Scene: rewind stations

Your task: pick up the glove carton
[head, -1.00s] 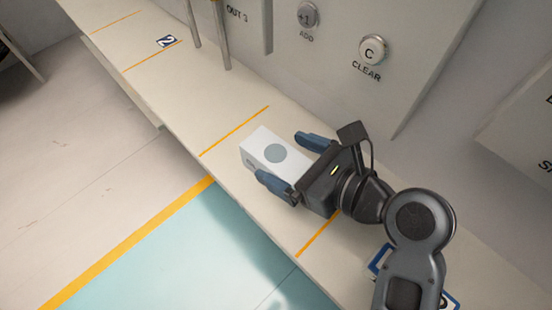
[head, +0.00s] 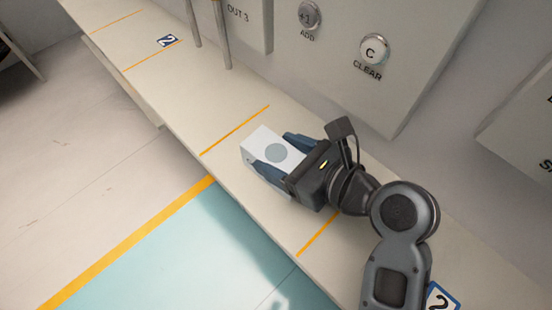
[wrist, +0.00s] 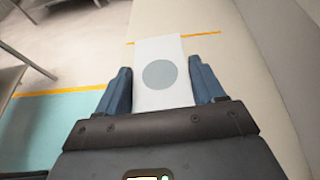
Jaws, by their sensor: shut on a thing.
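The glove carton (head: 272,144) is a white box with a grey disc on its top. It is on the narrow shelf (head: 225,120), just on the near side of an orange line. My gripper (head: 281,158) is shut on the carton, with one blue finger along each long side. In the wrist view the carton (wrist: 160,55) stands between the two fingers of my gripper (wrist: 162,90), its far end beyond the fingertips. The carton's near end is hidden by the gripper. I cannot see any gap under the carton.
A wall panel above the shelf carries an ADD button (head: 308,14) and a CLEAR button (head: 372,50). Two metal posts (head: 221,40) rise from the shelf further left. The floor with a blue area (head: 170,255) lies below the shelf's front edge.

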